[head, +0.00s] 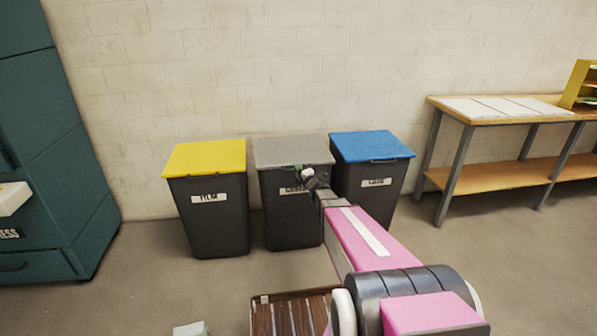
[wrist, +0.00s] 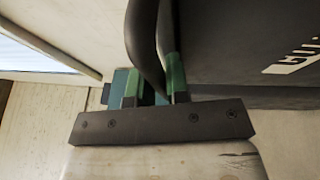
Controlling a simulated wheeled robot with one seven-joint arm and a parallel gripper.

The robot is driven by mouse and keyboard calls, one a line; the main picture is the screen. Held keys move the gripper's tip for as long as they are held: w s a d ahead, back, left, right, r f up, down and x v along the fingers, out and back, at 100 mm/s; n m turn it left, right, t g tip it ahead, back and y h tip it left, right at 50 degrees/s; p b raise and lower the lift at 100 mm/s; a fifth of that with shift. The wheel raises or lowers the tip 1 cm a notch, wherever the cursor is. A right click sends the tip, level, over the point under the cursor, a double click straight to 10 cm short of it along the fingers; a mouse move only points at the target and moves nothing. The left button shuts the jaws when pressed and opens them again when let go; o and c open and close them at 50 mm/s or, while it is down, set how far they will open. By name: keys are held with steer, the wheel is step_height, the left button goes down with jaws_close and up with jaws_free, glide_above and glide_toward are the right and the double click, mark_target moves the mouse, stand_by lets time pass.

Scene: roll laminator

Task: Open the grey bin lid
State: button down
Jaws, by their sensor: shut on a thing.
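The grey lid (head: 290,149) lies flat and closed on the middle dark bin (head: 292,220). My gripper (head: 302,172) is at the lid's front edge, right of its middle. In the wrist view my gripper (wrist: 154,88) has green fingertips, shut on the black curved lid handle (wrist: 143,40). The dark bin front (wrist: 245,45) with part of its white label shows to the right there. In the head view my gripper and wrist hide the handle and part of the label.
A yellow-lidded bin (head: 207,158) stands to the left and a blue-lidded bin (head: 371,146) close on the right. A pale block wall is behind. A workbench (head: 470,110) stands at right, a teal cabinet (head: 50,160) at left. Floor in front is partly free, with a slatted wooden thing (head: 288,315).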

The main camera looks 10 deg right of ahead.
steer(key=w+r, duration=0.5)
steer(key=r, duration=0.8)
steer(key=w+r, duration=0.5)
steer(key=r, duration=0.8)
steer(key=w+r+g, duration=0.2)
steer(key=w+r, duration=0.2)
steer(key=w, duration=0.3)
steer(key=w+r+m+g+h, duration=0.1)
steer(key=w+r, duration=0.2)
steer(key=w, duration=0.5)
steer(key=w+r+m+g+h, duration=0.1)
steer(key=w+r+g, duration=0.1)
steer(key=w+r, duration=0.2)
steer(key=shift+w+r+g, duration=0.3)
steer(key=shift+w+r, duration=0.05)
steer(key=shift+w, duration=1.3)
steer(key=c, duration=1.1)
jaws_free()
steer(key=shift+s, duration=0.1)
steer(key=shift+f, duration=0.1)
